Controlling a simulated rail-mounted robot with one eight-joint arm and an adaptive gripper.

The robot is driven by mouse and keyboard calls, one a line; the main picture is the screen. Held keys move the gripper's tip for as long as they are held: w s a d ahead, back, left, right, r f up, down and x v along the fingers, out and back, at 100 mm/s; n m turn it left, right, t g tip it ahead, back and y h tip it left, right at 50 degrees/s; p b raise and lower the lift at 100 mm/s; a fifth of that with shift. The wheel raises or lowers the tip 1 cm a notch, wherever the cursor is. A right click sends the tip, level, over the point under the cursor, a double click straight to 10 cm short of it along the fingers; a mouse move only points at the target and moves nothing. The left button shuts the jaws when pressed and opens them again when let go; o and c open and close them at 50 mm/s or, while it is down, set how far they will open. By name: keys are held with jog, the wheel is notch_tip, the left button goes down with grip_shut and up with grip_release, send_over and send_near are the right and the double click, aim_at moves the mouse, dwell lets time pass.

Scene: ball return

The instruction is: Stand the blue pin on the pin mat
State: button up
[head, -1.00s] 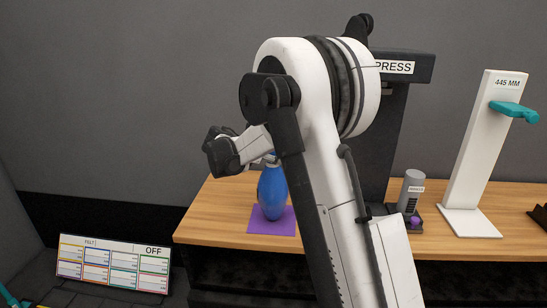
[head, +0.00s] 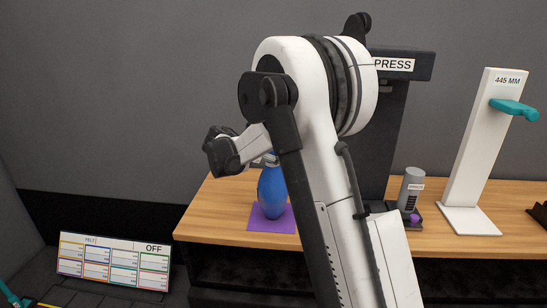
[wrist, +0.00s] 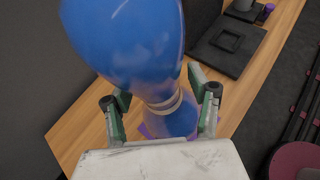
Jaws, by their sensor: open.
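The blue pin (head: 271,192) stands upright on the purple pin mat (head: 285,224), near the left end of the wooden bench. Its top is partly hidden by my arm in the head view. In the wrist view the blue pin (wrist: 125,40) fills the upper middle, with a pale band around its narrow neck. A bit of the purple pin mat (wrist: 147,131) shows beside it. My gripper (wrist: 158,98) is open, with one finger on each side of the pin around its neck. I cannot tell whether either finger touches it.
A dark press (head: 405,64) stands behind my arm. A grey cylinder (head: 411,188) sits in a dark holder right of it. A white stand (head: 475,160) with a teal arm is farther right. A label board (head: 114,262) is at lower left. The bench left of the mat is clear.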

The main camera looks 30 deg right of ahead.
jog(key=v, duration=1.2)
jog(key=s+a+r+m+t+y+b, duration=0.1)
jog(key=s+a+m+y, duration=0.2)
jog(key=s, duration=0.6)
jog(key=s+a+m+t+y, duration=0.1)
jog(key=s+m+y, duration=0.2)
jog(key=s+m, duration=0.5)
jog(key=s+a+f+m+t+y, duration=0.1)
jog(key=s+a+f+m+y, duration=0.2)
jog(key=s, duration=0.7)
jog(key=s+a+f+m+t+y+b, duration=0.1)
jog(key=s+a+f+m+y, duration=0.2)
jog(key=s, duration=0.7)
jog(key=shift+s+a+f+m+t, duration=0.35)
jog(key=shift+a+f+m, duration=0.3)
jog(key=shift+a+m, duration=0.6)
jog(key=shift+d, duration=0.2)
